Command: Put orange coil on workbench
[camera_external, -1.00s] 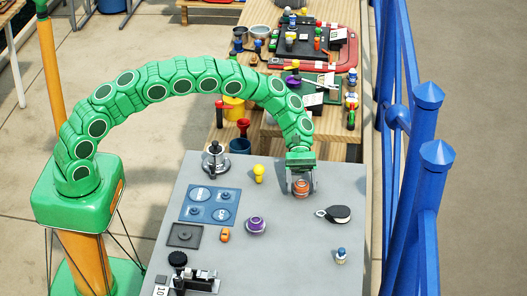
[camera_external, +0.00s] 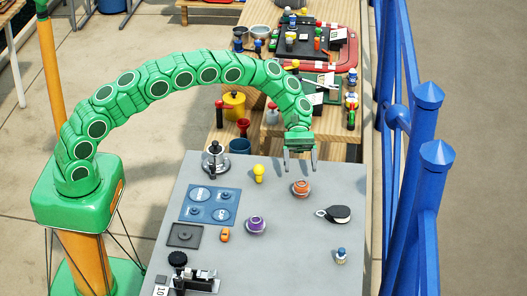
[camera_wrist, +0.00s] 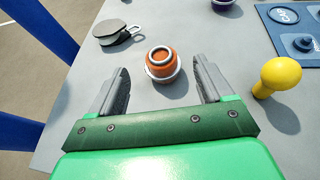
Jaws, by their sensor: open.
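The orange coil (camera_external: 301,188) sits upright on the grey workbench (camera_external: 285,255), near its back edge and to the right of the yellow knob-like piece. In the wrist view the orange coil (camera_wrist: 161,63) shows a pale ring on top and a pale rim around its base. My gripper (camera_external: 300,168) is open and empty, raised just above and behind the coil. In the wrist view my gripper (camera_wrist: 163,88) has its two grey fingers spread, with the coil beyond their tips and between their lines, touching neither.
A yellow piece (camera_external: 259,172), a purple coil (camera_external: 256,225), a black-and-white pulley block (camera_external: 334,214) and a small blue-white figure (camera_external: 341,256) stand around it. A blue panel (camera_external: 210,205) lies to the left. A blue railing (camera_external: 430,200) runs along the right.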

